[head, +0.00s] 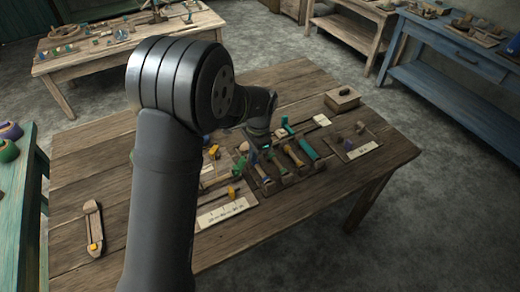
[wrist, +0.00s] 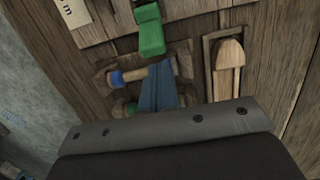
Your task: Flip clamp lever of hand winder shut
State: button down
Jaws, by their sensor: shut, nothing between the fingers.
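My gripper (head: 260,145) is over the work table, above a dark tray of bobbins and small parts. In the wrist view the blue fingers of my gripper (wrist: 160,68) are closed together and hold nothing. They point at a wooden piece with a blue band (wrist: 117,77) in the tray; I cannot tell whether they touch it. A green block (wrist: 151,35) lies just beyond the fingertips. I cannot make out for certain which piece is the hand winder or its clamp lever; the fingers and palm hide part of this area.
The wooden table (head: 105,165) carries a white label strip (head: 226,211), a small wooden box (head: 342,98) and a wooden shuttle-like piece (head: 93,228). A wooden paddle-shaped piece (wrist: 229,58) lies in a recess right of the fingers. The table's right front is mostly clear.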

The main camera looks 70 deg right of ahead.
aim_at(244, 159)
jog(key=shift+w+a+r, duration=0.25)
jog(key=shift+w+a, duration=0.1)
jog(key=shift+a, duration=0.05)
jog(key=shift+w+a+r, duration=0.1)
jog(key=shift+w+a+r+h, duration=0.1)
jog(key=shift+h, duration=0.2)
jog(key=shift+g, duration=0.3)
jog(key=shift+w+a+r+g+h, duration=0.45)
jog(key=shift+w+a+g+h, duration=0.25)
jog(key=shift+g+h, duration=0.1)
jog(key=shift+w+a+r, duration=0.2)
jog(key=shift+w+a, duration=0.15)
jog(key=shift+a, duration=0.05)
jog(key=shift+r, duration=0.8)
